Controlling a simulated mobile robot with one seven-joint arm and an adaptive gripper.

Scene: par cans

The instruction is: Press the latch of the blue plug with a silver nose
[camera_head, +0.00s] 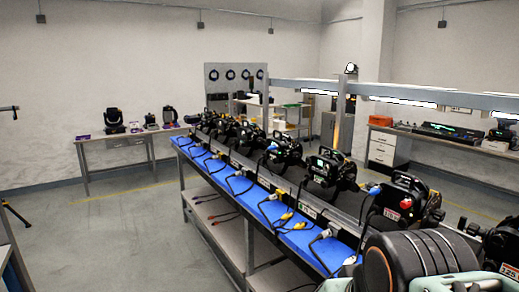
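Several black par cans stand in a row along a long bench (262,215) with a blue top. Cables run from them to small plugs on the blue strip. One pale grey plug (322,236) lies near the front, and yellow plugs (285,217) lie beyond it. Small blue connector parts show at one lamp (374,190), next to a red part, and at a lamp farther back (273,147). I cannot tell which is the blue plug with a silver nose, and no latch can be made out. My gripper cannot be identified in this view.
A large black drum-shaped body (415,256) fills the lower right and hides the near bench end. The bench's lower shelf (222,232) holds loose red and yellow-ended cables. A side table (122,138) with lamps stands at the back left.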

